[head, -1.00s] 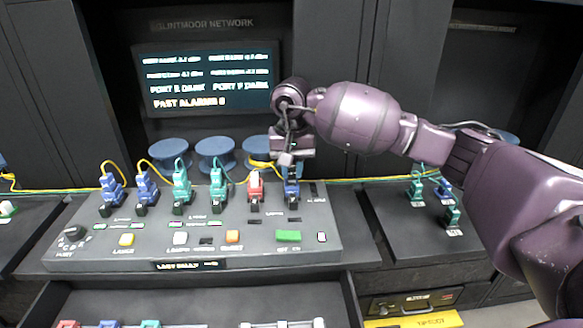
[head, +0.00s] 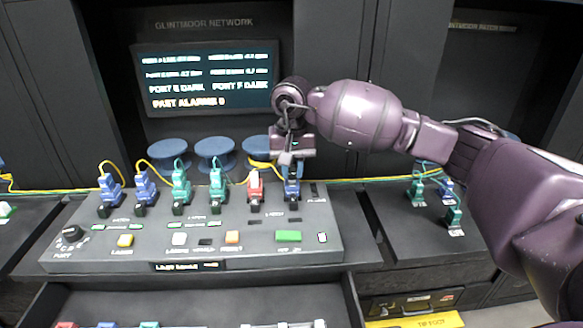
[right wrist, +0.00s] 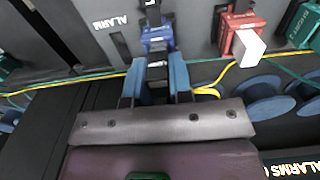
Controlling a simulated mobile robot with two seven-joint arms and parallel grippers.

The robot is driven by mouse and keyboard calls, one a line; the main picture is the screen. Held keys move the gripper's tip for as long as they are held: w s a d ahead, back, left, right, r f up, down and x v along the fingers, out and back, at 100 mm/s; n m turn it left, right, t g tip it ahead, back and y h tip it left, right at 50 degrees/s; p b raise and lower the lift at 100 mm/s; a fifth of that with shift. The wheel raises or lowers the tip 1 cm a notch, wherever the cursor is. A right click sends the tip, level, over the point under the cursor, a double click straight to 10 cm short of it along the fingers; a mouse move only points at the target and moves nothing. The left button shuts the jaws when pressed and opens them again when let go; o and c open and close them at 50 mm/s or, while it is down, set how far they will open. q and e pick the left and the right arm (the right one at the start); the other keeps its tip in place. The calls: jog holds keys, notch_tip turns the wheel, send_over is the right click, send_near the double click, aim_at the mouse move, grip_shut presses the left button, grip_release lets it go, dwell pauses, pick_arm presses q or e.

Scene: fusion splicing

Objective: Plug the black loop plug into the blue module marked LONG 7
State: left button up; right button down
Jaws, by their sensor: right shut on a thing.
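My right gripper (head: 288,160) is above the right end of the sloped console, right behind a blue module (head: 291,188). In the right wrist view, its two blue fingers (right wrist: 157,84) are shut on a black plug (right wrist: 157,74). The plug lines up with the blue module (right wrist: 157,38) and meets or nearly meets its end; I cannot tell whether it is seated. The module's marking is too small to read. The fingers and wrist hide most of the plug in the head view. My left gripper is out of view.
A red module (head: 255,190) stands close beside the blue one, with green and other blue modules further left, several with cables. Blue spools (head: 215,150) and a yellow-green cable lie behind the console (head: 330,240). An open drawer (head: 200,300) is below. More modules (head: 453,216) stand at right.

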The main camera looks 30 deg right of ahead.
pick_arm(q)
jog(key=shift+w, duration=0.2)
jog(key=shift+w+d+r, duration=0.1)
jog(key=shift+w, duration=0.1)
pick_arm(e)
jog(key=shift+f, duration=0.25)
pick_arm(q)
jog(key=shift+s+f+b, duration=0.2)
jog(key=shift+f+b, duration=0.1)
pick_arm(e)
jog(key=shift+f, duration=0.35)
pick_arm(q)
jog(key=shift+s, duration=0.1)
pick_arm(e)
jog(key=c, duration=0.9)
grip_release()
jog(key=shift+c, duration=0.2)
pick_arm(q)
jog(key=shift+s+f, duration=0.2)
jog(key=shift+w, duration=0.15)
